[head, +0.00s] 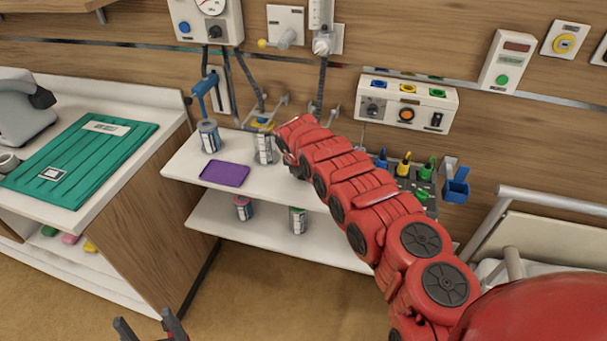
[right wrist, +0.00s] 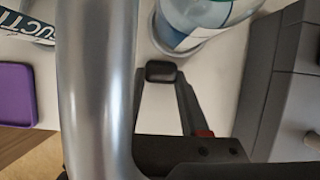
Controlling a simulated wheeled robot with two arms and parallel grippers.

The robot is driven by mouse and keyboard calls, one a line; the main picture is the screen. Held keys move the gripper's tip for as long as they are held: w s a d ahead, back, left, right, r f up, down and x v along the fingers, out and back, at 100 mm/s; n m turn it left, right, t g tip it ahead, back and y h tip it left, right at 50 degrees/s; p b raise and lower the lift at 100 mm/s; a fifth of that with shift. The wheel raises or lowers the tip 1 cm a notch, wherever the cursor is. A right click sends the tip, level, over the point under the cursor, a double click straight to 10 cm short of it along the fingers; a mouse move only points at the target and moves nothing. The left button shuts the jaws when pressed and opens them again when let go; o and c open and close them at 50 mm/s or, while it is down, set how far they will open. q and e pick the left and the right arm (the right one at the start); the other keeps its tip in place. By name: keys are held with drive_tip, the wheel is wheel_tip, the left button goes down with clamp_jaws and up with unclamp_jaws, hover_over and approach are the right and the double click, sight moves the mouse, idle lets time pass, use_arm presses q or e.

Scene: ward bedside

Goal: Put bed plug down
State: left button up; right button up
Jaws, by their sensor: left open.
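My left gripper (head: 150,326) is at the bottom left of the head view, open and empty, above the floor. My right arm reaches over the white shelf, and its end hides most of the right gripper in the head view. In the right wrist view, one dark fingertip of my right gripper (right wrist: 161,73) shows above the white surface, next to a thick silver tube (right wrist: 95,80) that covers the other side. Whether anything is held is hidden. I cannot pick out the bed plug. Blue, yellow and green plugs (head: 404,163) stand in a grey block (head: 422,187).
A purple tray (head: 225,174) and a blue-and-white canister (head: 209,137) are on the upper shelf. A clear bottle (right wrist: 195,20) and a grey box (right wrist: 285,75) are close to the right gripper. A bed rail (head: 550,200) is at the right. The floor at lower left is clear.

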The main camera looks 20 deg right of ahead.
clamp_jaws()
drive_tip(key=shift+r, duration=0.1)
